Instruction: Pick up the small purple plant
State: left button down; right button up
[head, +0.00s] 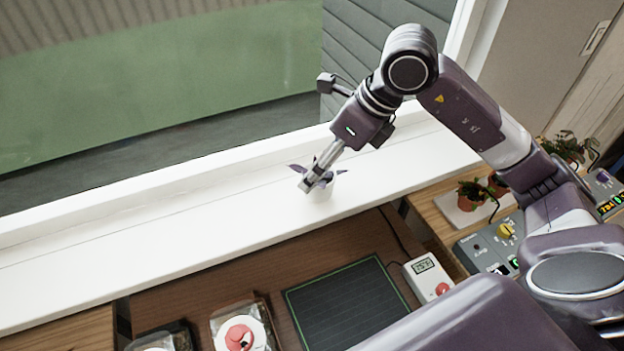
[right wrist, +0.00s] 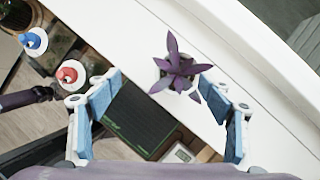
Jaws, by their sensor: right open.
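The small purple plant (head: 326,176) stands in a white pot on the white windowsill (head: 230,218). In the head view my right gripper (head: 308,186) is at the plant and partly hides it. In the right wrist view the plant (right wrist: 178,68) shows its pointed purple leaves, with the pot mostly hidden beneath them. There my right gripper (right wrist: 158,88) is open, its blue-padded fingers spread on both sides, with the plant just ahead between the fingertips, toward the right one. Nothing is held. My left gripper is not in view.
Below the sill lie a dark mat with a green edge (head: 350,302), a white meter (head: 428,276) and a jar with a red top (head: 240,334). Small potted plants (head: 472,193) and control boxes (head: 490,243) stand at right. The sill left of the plant is clear.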

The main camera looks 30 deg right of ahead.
aim_at(318, 184)
jog(key=shift+w+d+h, duration=0.15)
jog(key=shift+d+h, duration=0.35)
jog(key=shift+d, duration=0.5)
jog(key=shift+d+f, duration=0.15)
jog(key=shift+d, duration=0.1)
jog(key=p+x, duration=0.1)
jog(key=x, duration=0.2)
jog(key=p+x, duration=0.1)
jog(key=x, duration=0.2)
jog(key=shift+w+a+p, duration=0.1)
jog(key=shift+w+p, duration=0.2)
jog(key=shift+p, duration=0.05)
jog(key=shift+w+a+f, duration=0.1)
jog(key=shift+w+f, duration=0.05)
jog(key=shift+f, duration=0.35)
jog(key=c, duration=1.5)
